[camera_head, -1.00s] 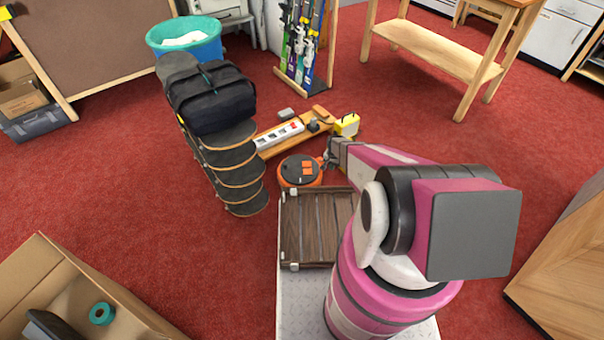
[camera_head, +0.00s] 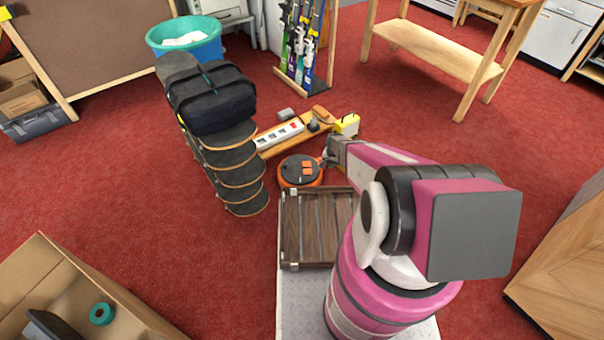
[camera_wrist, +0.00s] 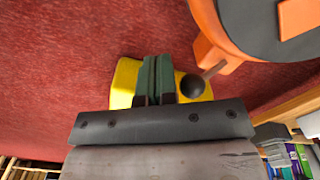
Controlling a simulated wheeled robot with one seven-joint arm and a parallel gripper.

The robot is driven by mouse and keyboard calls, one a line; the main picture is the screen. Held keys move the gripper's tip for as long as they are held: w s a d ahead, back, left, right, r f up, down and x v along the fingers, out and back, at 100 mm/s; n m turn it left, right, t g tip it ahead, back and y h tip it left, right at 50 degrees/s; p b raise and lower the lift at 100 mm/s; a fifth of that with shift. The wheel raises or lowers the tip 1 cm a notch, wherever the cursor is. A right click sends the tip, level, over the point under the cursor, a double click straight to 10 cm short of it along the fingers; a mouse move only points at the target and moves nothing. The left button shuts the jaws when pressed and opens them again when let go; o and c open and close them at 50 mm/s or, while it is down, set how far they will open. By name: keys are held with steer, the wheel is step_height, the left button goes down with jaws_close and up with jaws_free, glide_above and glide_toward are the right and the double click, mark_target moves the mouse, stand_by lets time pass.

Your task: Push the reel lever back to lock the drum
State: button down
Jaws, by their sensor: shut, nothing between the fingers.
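The orange reel (camera_head: 301,171) with its dark round drum sits on the floor near the middle of the head view. Part of it shows at the top right of the wrist view (camera_wrist: 250,30). Its lever, a thin stem with a dark ball knob (camera_wrist: 191,86), sticks out from the orange body toward my gripper. My gripper (camera_head: 326,158) is beside the reel's right side, shut and empty. In the wrist view its closed fingers (camera_wrist: 158,78) are just left of the knob; I cannot tell whether they touch it.
A yellow box (camera_head: 347,124) lies behind my gripper. A wooden board with a white power strip (camera_head: 279,135) is behind the reel. Stacked skateboards (camera_head: 232,170) with a black bag (camera_head: 212,100) stand to the left. Red carpet is open further left and right.

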steer(key=shift+w+a+r, duration=0.25)
steer(key=shift+w+r, duration=0.1)
steer(key=shift+r, duration=0.1)
steer(key=shift+w+a, duration=0.1)
steer(key=shift+w, duration=0.1)
steer(key=shift+w+a+r, duration=0.25)
steer(key=shift+w+a, duration=0.1)
steer(key=shift+w, duration=0.2)
steer(key=shift+s+d, duration=0.1)
steer(key=shift+s, duration=0.05)
steer(key=s+d+r, duration=0.2)
steer(key=s+r, duration=0.1)
steer(key=r, duration=0.5)
steer(key=shift+s, duration=0.15)
stand_by(1.1)
